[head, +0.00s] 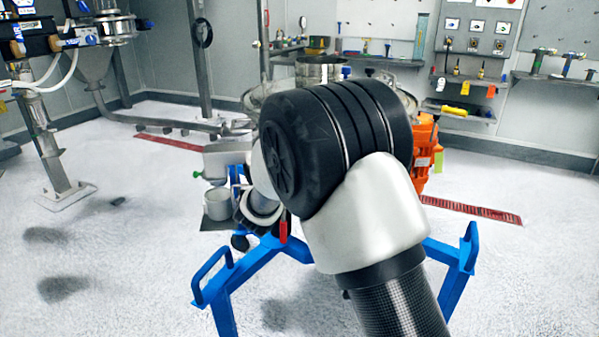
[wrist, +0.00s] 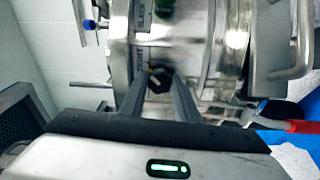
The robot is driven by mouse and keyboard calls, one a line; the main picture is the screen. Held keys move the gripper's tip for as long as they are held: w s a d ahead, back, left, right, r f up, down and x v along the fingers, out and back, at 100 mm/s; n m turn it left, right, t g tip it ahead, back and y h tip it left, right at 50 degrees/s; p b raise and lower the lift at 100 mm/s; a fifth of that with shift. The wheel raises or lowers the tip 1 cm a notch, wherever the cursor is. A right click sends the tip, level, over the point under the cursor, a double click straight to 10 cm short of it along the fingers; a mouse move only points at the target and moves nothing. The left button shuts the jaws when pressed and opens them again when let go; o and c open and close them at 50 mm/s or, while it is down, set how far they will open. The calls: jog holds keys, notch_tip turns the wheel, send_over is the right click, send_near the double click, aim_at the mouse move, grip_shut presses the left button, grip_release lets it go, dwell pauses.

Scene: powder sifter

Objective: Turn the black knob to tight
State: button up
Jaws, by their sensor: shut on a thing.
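The black knob (wrist: 159,78) shows in the wrist view against the side of the steel sifter body (wrist: 200,45). My gripper (wrist: 162,86) is shut on the knob, with one grey finger on each side of it. The fingers hide part of the knob's sides. In the head view my own arm covers the knob and the gripper, and only parts of the steel sifter show behind it.
In the head view a blue frame (head: 456,275) stands under the sifter, and an orange motor (head: 424,150) is at its right. A red-handled tool (wrist: 298,126) lies at the right of the wrist view. The floor at the left is mostly clear.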

jog(key=shift+m+b, duration=0.6)
jog(key=shift+b, duration=0.1)
jog(key=o, duration=1)
jog(key=shift+o, duration=0.2)
jog(key=p+v, duration=0.1)
jog(key=v, duration=1.6)
jog(key=shift+s+p, duration=0.25)
jog(key=shift+p, duration=0.05)
jog(key=shift+f, duration=0.1)
